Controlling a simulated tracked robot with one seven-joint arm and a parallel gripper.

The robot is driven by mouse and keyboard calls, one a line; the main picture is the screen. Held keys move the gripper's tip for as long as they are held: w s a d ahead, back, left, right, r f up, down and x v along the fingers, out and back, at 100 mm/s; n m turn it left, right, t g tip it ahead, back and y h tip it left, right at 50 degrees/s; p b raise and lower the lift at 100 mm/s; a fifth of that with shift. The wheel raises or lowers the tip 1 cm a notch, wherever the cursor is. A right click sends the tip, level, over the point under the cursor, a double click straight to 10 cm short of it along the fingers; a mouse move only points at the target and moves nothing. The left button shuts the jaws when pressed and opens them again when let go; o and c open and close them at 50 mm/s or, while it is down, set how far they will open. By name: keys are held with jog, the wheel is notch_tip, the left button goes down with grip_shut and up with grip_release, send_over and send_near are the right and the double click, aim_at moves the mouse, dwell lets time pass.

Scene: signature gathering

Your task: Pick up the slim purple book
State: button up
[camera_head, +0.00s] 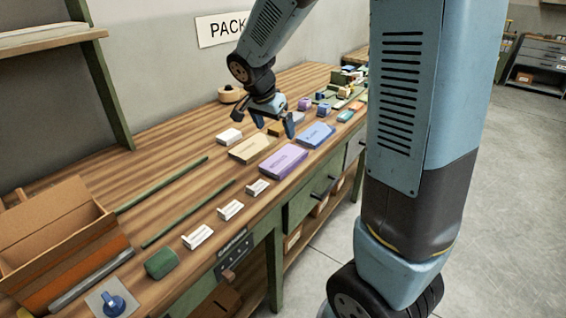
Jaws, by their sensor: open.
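A slim purple book (283,161) lies flat on the wooden packing table near its front edge. A blue book (316,135) lies just beyond it, and a beige book (249,148) lies to its left. My gripper (274,127) hangs above the table, pointing down, with its fingers apart and nothing between them. It is above and slightly left of the purple book, close over the area between the beige and blue books. Its exact height cannot be told.
White label blocks (229,209) stand in front of the books. Small coloured blocks (304,104) crowd the far end. A tape roll (231,95) sits at the back.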

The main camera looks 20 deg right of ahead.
aim_at(284, 158)
jog(key=x, duration=1.4)
jog(key=shift+w+a+f, duration=0.15)
jog(key=shift+w+f, duration=0.2)
jog(key=shift+c, duration=0.4)
jog(key=c, duration=0.8)
jog(key=shift+r, duration=0.1)
